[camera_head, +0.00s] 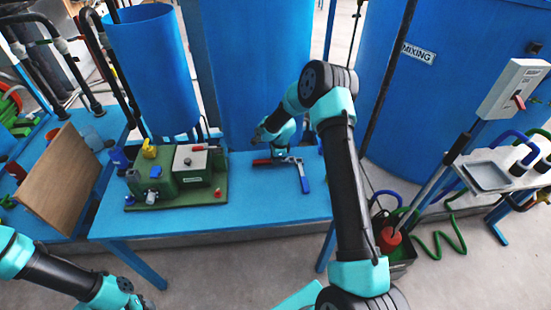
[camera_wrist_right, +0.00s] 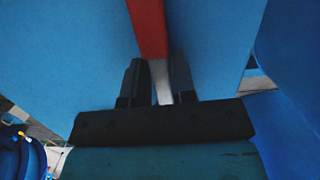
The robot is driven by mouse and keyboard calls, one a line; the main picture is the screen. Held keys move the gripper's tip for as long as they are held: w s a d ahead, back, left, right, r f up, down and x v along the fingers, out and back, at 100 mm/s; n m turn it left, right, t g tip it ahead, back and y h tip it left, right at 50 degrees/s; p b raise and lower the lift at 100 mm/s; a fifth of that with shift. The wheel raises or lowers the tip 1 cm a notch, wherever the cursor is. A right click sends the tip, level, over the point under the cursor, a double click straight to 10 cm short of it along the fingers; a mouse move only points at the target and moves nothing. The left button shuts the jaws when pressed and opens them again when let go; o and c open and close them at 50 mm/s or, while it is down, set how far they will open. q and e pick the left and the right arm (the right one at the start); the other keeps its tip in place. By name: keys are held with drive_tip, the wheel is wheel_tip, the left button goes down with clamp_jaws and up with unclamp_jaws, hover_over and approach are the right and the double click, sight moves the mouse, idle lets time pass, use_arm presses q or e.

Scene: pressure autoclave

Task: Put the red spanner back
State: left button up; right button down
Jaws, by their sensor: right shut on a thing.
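The red spanner (camera_head: 262,161) is at the blue table top, right of the green machine, with its red end pointing left. In the right wrist view its red handle (camera_wrist_right: 149,28) runs up from between the fingers, and a bare metal part (camera_wrist_right: 162,82) sits between them. My right gripper (camera_head: 279,153) is shut on this metal part, low over the table. I cannot tell whether the spanner touches the table. A grey tool with a blue handle (camera_head: 304,185) lies just right of it. My left arm's end (camera_head: 125,292) is at the bottom left, away from the table; its jaws are unclear.
The green machine (camera_head: 190,167) with a yellow valve stands on the table (camera_head: 245,205). Tall blue tanks (camera_head: 255,80) rise behind. A wooden board (camera_head: 62,180) leans at the left. A trolley with a grey tray (camera_head: 487,177) stands right. The table front is clear.

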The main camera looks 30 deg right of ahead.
drive_tip(key=shift+f, duration=0.15)
drive_tip(key=c, duration=0.9)
unclamp_jaws()
drive_tip(key=shift+c, duration=0.2)
wheel_tip(320, 180, up, 13)
drive_tip(key=d, duration=0.1)
drive_tip(key=shift+s+d, duration=0.35)
drive_tip(key=shift+s, duration=0.05)
